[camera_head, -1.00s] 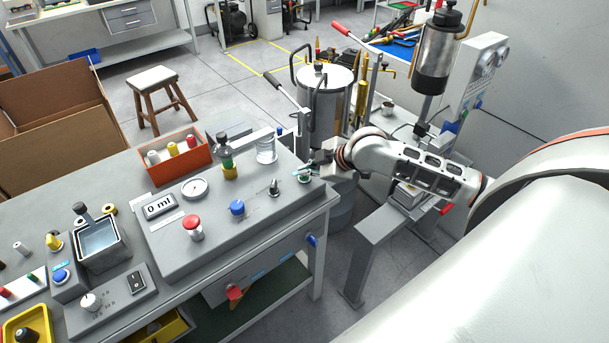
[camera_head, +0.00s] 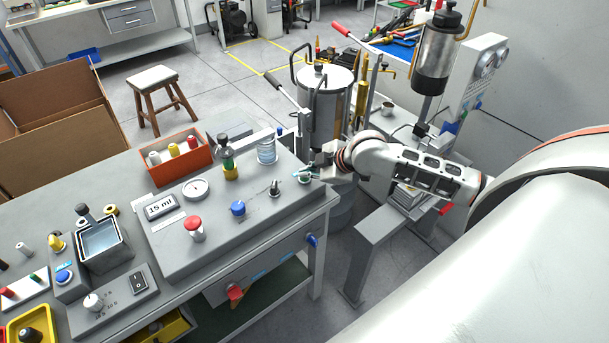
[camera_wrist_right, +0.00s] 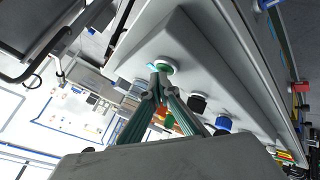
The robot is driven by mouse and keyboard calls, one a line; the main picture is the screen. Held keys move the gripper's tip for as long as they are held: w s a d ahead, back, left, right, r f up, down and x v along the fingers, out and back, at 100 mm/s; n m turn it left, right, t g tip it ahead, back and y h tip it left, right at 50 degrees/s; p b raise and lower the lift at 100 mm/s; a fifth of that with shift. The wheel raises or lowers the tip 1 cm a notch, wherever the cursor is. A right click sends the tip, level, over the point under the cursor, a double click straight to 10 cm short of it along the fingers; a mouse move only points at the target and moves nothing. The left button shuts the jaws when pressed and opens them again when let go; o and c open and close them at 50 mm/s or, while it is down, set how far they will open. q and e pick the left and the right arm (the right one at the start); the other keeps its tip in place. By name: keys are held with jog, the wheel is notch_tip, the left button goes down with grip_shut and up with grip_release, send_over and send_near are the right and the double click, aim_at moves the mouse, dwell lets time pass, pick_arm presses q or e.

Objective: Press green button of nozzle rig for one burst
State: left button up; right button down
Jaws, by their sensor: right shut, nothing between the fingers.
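The nozzle rig is a grey sloped console (camera_head: 262,212) on the bench. Its green button (camera_head: 304,179) sits near the console's right end and shows as a green ring in the wrist view (camera_wrist_right: 166,64). My right gripper (camera_head: 311,172) reaches in from the right, shut and empty. Its fingertips (camera_wrist_right: 160,76) are at the green button; I cannot tell whether they touch it. The display (camera_head: 160,206) reads 15 ml. A nozzle (camera_head: 227,160) stands at the back of the console with a clear beaker (camera_head: 266,151) to its right. My left gripper is not in view.
A red button (camera_head: 194,225) and a blue button (camera_head: 238,208) sit on the console, with a small black-tipped switch (camera_head: 275,187) near the green button. An orange bin (camera_head: 181,157) stands behind. A steel tank (camera_head: 324,88) stands beyond my right gripper.

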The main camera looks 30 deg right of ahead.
aim_at(306, 179)
jog(key=shift+r, duration=3.05)
